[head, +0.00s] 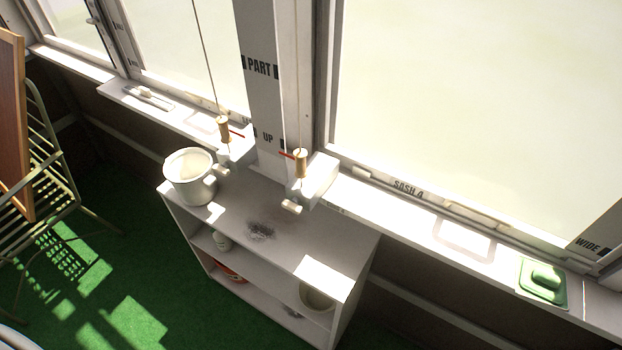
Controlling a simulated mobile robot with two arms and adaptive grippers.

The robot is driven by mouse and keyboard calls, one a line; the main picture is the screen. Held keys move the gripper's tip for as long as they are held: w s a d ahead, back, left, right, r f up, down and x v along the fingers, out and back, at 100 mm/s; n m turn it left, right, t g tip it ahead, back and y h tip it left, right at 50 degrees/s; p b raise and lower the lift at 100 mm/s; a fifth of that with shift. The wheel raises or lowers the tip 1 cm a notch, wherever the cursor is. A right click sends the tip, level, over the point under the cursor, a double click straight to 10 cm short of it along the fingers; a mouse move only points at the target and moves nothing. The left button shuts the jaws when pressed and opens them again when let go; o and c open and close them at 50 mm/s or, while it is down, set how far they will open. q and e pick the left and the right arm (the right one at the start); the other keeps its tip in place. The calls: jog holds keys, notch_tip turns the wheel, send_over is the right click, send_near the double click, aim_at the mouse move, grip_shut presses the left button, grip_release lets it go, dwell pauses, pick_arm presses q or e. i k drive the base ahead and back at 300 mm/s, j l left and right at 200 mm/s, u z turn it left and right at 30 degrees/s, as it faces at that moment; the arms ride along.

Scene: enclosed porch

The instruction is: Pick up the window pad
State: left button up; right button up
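A green pad with a raised rounded grip (542,280) lies on the white window sill at the lower right, below the large window; it looks like the window pad. Its base is a flat square, close to the sill's front edge. Neither of my grippers shows in the head view, and nothing is seen touching the pad.
A white shelf unit (262,262) stands below the sill, with a white mug (190,176) on its top left. Two wooden-handled cords (300,163) hang by the post. A folding chair (45,150) stands at the left on green flooring (120,290).

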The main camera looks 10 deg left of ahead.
aim_at(539, 281)
jog(key=z, duration=1.4)
